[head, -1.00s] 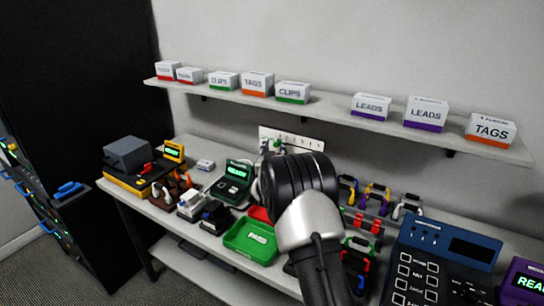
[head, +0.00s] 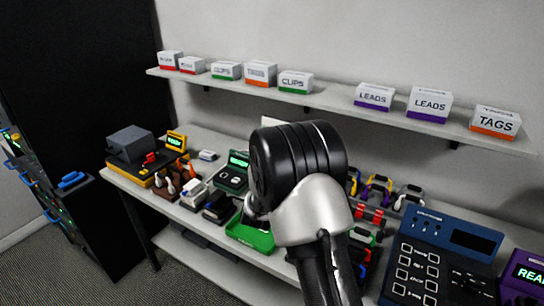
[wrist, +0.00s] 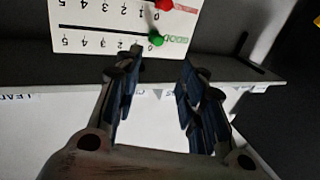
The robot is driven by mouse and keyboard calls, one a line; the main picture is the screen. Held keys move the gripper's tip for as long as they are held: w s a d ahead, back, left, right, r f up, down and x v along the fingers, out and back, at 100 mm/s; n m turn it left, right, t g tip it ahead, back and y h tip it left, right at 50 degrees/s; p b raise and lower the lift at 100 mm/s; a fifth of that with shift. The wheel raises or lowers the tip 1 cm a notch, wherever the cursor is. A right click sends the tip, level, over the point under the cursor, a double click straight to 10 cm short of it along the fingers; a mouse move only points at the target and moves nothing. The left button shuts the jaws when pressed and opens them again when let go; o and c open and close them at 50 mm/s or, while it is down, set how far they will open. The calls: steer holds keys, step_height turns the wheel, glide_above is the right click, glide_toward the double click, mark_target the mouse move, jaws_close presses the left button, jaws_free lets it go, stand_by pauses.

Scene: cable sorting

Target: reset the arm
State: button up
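My arm (head: 310,205) rises in the middle of the head view, with a black joint and a silver link. It hides my gripper's fingers there. In the wrist view my gripper (wrist: 160,68) has its two dark fingers spread apart, with nothing seen between them. A white board with numbered scales (wrist: 115,28) lies beyond the fingertips, with a red knob (wrist: 164,5) and a green knob (wrist: 156,38). In the head view my arm covers most of that board.
A wall shelf (head: 330,104) carries several labelled boxes. On the bench below stand a green tray (head: 262,240), partly hidden by my arm, a blue keypad device (head: 445,262), a purple device (head: 522,280) and several small tools. A dark cabinet (head: 70,90) stands at left.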

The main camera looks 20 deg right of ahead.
steer(key=s+a+r+n+g+y, duration=0.1)
steer(key=s+a+r+n+y, duration=0.1)
steer(key=s+a+r+y, duration=0.4)
steer(key=s+a+r+n+g+y, duration=0.2)
steer(key=s+a+r+g, duration=0.1)
steer(key=s+a, duration=0.55)
steer(key=s+f+n+g, duration=0.1)
steer(key=s+f+g, duration=0.1)
steer(key=s, duration=1.3)
steer(key=s+f+g, duration=0.2)
steer(key=s+g, duration=0.3)
steer(key=s, duration=1.1)
steer(key=shift+f+n+y, duration=0.25)
steer(key=shift+n+y, duration=0.15)
